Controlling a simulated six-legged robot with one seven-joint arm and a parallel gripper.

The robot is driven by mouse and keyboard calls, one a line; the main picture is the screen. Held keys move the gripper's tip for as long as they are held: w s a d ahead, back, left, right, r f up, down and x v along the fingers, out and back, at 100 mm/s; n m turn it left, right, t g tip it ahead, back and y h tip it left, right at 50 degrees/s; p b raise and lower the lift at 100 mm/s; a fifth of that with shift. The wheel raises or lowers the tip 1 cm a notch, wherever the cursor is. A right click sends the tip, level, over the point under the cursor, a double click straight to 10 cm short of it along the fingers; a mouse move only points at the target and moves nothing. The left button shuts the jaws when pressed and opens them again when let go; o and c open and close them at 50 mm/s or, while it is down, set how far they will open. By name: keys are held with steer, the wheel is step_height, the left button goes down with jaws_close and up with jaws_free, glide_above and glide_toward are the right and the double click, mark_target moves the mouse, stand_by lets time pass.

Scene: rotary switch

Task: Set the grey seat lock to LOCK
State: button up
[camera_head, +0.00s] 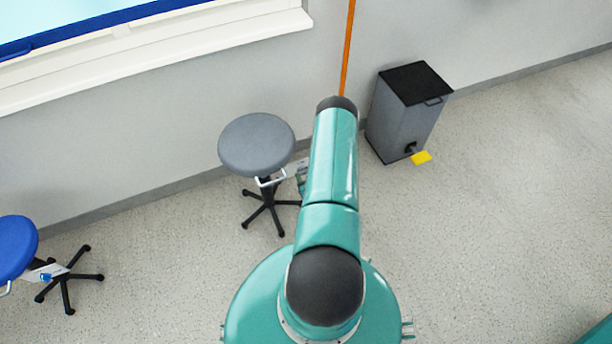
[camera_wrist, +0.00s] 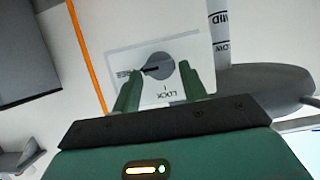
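The grey stool (camera_head: 256,143) stands by the wall in the head view, left of my arm. In the wrist view its lock is a round grey knob (camera_wrist: 160,66) on a white plate (camera_wrist: 124,40). The picture is turned, so the word LOCK reads upside down below the knob. The knob's dark pointer is toward the left, at a small label too blurred to read surely. My gripper (camera_wrist: 163,68) is open, one green finger on each side of the knob, with narrow gaps showing. I cannot tell whether the fingers reach its depth.
A blue stool (camera_head: 16,248) stands at far left. A grey bin (camera_head: 402,115) with a yellow pedal is right of my arm. An orange strip (camera_head: 348,45) runs down the wall. A window sill (camera_head: 150,50) is upper left. Floor at the right is clear.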

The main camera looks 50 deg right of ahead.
steer(key=c, duration=0.6)
steer(key=shift+o, duration=0.2)
steer(key=shift+w+a+n, duration=0.1)
steer(key=shift+n, duration=0.2)
steer(key=shift+w+a+n+g+h, duration=0.15)
steer(key=shift+n+g+h, duration=0.25)
steer(key=shift+n+h, duration=0.2)
steer(key=n, duration=0.1)
steer(key=n+h, duration=0.2)
steer(key=shift+w+a+f+g, duration=0.1)
steer(key=shift+a+f+g, duration=0.1)
steer(key=shift+a+g, duration=0.1)
steer(key=n+h, duration=0.1)
steer(key=n, duration=0.1)
steer(key=n+h, duration=0.2)
steer(key=n, duration=0.1)
steer(key=f+n+h, duration=0.1)
steer(key=n, duration=0.2)
steer(key=shift+w+a, duration=0.1)
steer(key=shift+a, duration=0.05)
steer(key=shift+n+h, duration=0.3)
steer(key=shift+n, duration=0.1)
